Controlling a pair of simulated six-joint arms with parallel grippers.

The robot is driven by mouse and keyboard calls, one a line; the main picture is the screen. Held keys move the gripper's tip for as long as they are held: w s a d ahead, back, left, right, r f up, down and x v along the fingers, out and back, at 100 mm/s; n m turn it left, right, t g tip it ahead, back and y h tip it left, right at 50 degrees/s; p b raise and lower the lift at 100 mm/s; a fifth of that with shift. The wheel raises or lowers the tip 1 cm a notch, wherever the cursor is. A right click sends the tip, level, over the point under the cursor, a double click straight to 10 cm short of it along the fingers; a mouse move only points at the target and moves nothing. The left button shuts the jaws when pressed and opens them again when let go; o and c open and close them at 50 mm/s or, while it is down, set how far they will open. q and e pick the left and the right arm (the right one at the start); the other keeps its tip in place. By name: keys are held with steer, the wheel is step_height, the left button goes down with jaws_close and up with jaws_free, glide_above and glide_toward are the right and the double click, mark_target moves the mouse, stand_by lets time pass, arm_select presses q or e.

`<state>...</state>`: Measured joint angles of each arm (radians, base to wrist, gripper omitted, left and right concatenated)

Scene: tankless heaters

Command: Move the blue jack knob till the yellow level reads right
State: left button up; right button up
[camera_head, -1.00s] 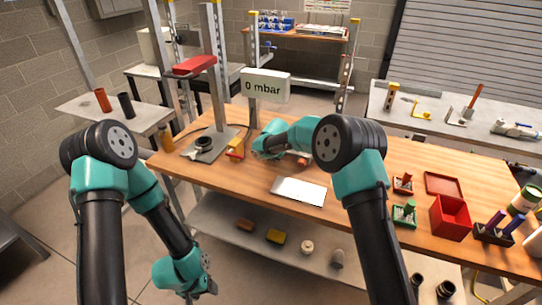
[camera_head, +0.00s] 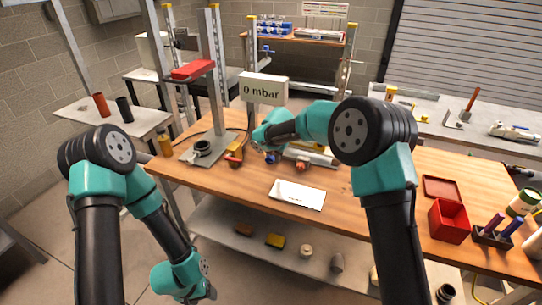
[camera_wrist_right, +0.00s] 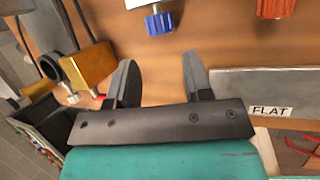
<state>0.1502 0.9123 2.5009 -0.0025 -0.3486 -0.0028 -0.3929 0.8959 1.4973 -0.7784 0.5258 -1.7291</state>
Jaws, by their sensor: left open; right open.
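The blue knob (camera_wrist_right: 158,22) shows at the top of the right wrist view, under a white fitting. It lies ahead of my right gripper (camera_wrist_right: 158,78), which is open, with nothing between its fingers. In the head view the blue knob (camera_head: 271,157) is a small spot beside my right gripper, whose fingers are mostly hidden there. My left gripper (camera_head: 205,294) is open and empty, low in front of the workbench. I cannot tell which item is the yellow level; a yellow block (camera_head: 235,153) sits left of the blue knob.
A sign (camera_head: 264,89) reads "0 mbar". A red-orange knob (camera_wrist_right: 275,6) is right of the blue one. A grey plate (camera_wrist_right: 285,88) labelled FLAT lies right of my right gripper. A red bin (camera_head: 449,221) stands at the bench's right.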

steer(key=v, duration=0.9)
